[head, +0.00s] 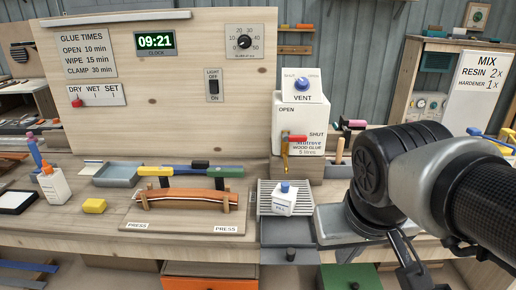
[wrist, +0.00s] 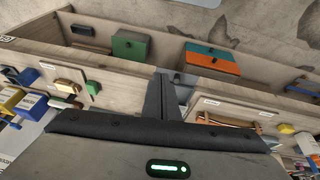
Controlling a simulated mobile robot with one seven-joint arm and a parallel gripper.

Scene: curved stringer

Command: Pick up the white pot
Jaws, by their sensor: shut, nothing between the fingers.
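The white pot (head: 284,200) is small, with a blue cap and a label on its front. It sits upright on a slatted grey grate below the tap of the glue tank in the head view. My gripper (wrist: 163,97) is shut and empty in the wrist view, its dark fingers together. In the head view my arm reaches in from the right, and its end is to the right of the pot, apart from it. I cannot make out the pot for sure in the wrist view; the fingers hide part of the bench there.
The glue tank (head: 299,125) with its red-handled tap (head: 290,139) stands just behind and above the pot. A wooden press (head: 188,213) with a curved strip is to its left.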

